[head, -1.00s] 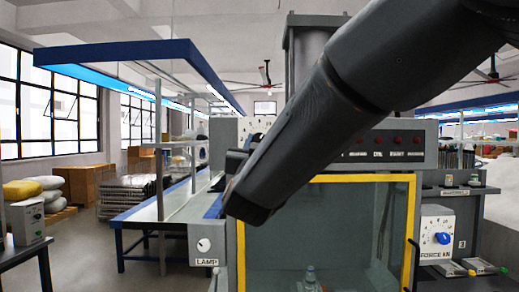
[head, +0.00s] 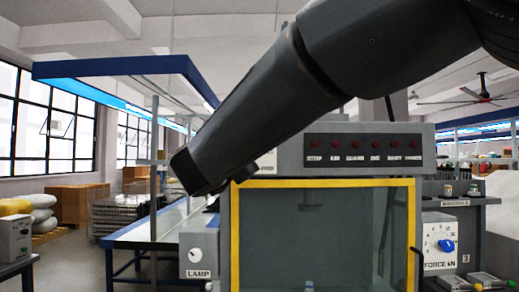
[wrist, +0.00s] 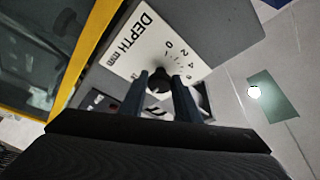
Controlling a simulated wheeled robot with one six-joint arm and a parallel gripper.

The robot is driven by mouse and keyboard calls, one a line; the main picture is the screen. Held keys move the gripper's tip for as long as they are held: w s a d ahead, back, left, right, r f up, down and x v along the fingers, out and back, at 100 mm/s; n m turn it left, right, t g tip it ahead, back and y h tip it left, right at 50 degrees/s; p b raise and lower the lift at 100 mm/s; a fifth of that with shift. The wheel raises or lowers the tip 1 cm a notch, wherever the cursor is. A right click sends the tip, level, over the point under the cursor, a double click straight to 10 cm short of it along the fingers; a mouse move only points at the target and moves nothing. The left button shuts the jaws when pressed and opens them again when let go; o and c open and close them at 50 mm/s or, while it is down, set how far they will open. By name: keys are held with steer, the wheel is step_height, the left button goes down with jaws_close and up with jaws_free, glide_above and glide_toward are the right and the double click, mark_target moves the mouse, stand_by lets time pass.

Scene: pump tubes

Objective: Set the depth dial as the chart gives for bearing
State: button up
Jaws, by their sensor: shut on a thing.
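The depth dial's white plate (wrist: 138,38) is in the wrist view, lettered "DEPTH mm", with a scale running from 0 through 2 and 4. Its black knob (wrist: 159,80) sits between the fingertips of my gripper (wrist: 162,84), which is shut on it. The knob's pointer and setting cannot be made out, and the fingers cover part of the scale. In the head view my arm hides the depth dial and my gripper. I see no readable chart.
A yellow-framed clear guard (head: 236,240) fronts the machine. A panel with red buttons (head: 357,143) is above it. The lamp switch (head: 194,256) is at its left, the blue force knob (head: 446,245) at its right. A long bench (head: 150,232) stands behind left.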

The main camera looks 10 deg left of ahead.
steer(key=shift+m+g, duration=0.3)
steer(key=shift+m, duration=0.3)
steer(key=o, duration=1)
steer(key=shift+a, duration=0.1)
steer(key=shift+o, duration=0.2)
steer(key=b+v, duration=0.2)
steer(key=v, duration=0.5)
steer(key=shift+s+b, duration=0.3)
steer(key=shift+s, duration=0.05)
steer(key=shift+s+a, duration=0.1)
steer(key=shift+a, duration=0.05)
